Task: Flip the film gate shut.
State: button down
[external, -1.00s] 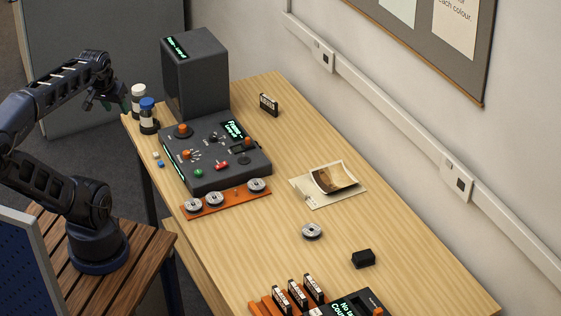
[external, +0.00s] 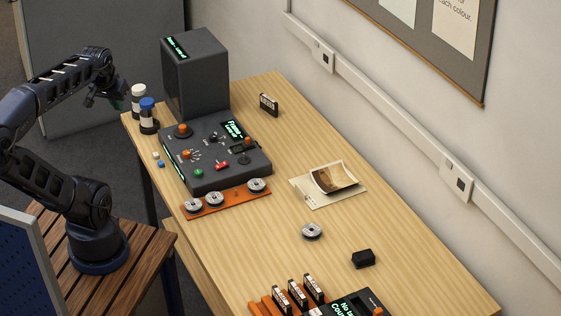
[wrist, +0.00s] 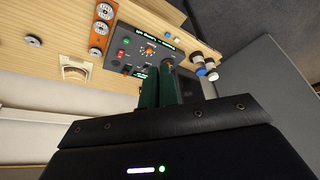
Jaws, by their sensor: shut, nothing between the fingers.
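The dark grey control unit (external: 207,181) lies on the wooden table, with orange knobs, a red switch, a green button and a lit display on top. A small dark flap-like part with an orange knob (external: 246,144) sits near its right corner; it may be the film gate, but I cannot tell its position. The unit also shows in the wrist view (wrist: 127,60), partly hidden by my fingers. My gripper (external: 119,102) is shut and empty, raised left of the table's far end beside the bottles. In the wrist view its green fingers (wrist: 158,80) are close together.
A tall dark box (external: 196,75) stands behind the unit. White-capped and blue-capped bottles (external: 148,119) stand at the table's left edge. An orange rack with reels (external: 236,196) lies in front. A photo (external: 334,178) and loose reel (external: 312,231) lie right.

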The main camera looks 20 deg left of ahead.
jog(key=w+d+r+m+g, duration=0.1)
jog(key=w+d, duration=0.2)
jog(key=w, duration=0.7)
jog(key=w+d+g, duration=0.2)
jog(key=w+d, duration=0.2)
jog(key=w, duration=0.5)
jog(key=w+d+r+m+g, duration=0.1)
jog(key=w+d, duration=0.2)
jog(key=w, duration=0.7)
jog(key=w+d+f+g, duration=0.2)
jog(key=w+d+f, duration=0.7)
jog(key=f, duration=0.3)
jog(key=w+d+f+m+g+y, duration=0.1)
jog(key=w+d+f+g, duration=0.1)
jog(key=w+d+f, duration=0.8)
notch_tip(320, 180, down, 3)
jog(key=shift+w+d+f+m+g, duration=0.2)
jog(key=shift+w+m+g, duration=0.1)
jog(key=shift+w, duration=0.4)
